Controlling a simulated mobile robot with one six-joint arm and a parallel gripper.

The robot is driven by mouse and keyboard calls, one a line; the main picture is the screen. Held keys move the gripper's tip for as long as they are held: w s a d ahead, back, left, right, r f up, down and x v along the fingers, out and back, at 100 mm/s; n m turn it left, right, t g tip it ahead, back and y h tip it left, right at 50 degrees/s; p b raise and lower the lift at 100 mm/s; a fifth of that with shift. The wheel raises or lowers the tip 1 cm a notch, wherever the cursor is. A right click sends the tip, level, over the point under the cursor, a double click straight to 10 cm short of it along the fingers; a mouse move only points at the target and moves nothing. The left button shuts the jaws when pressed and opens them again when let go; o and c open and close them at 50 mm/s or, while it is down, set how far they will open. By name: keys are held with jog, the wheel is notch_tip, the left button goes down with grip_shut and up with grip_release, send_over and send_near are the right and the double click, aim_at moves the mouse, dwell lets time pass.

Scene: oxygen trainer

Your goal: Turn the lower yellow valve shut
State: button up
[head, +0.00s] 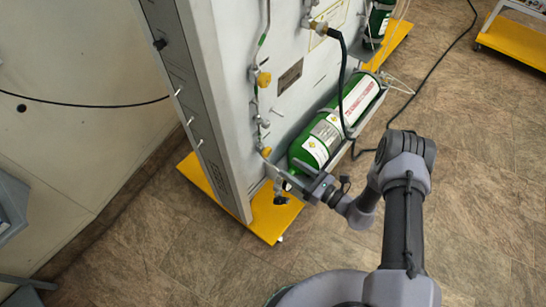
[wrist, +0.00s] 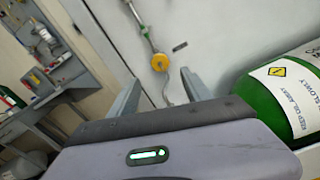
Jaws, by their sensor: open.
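The lower yellow valve (head: 266,152) is on the thin pipe low on the white panel, near the left end of the green cylinder. My gripper (head: 283,168) is open beside it, its fingers pointing at the panel and overlapping that area in the head view. In the wrist view a yellow valve (wrist: 159,62) appears beyond and between my open fingertips (wrist: 158,82). No contact shows there, and I cannot tell for sure which valve it is. An upper yellow valve (head: 263,79) is higher on the same pipe in the head view.
The green cylinder (head: 322,138) lies close to the right of my gripper and also fills the wrist view's right side (wrist: 275,105). A black hose (head: 343,80) hangs over it. The yellow base (head: 262,222) juts out below. Tiled floor to the right is mostly clear.

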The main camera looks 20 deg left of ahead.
aim_at(269, 154)
jog(key=b+x, duration=0.2)
jog(key=x, duration=0.7)
grip_shut()
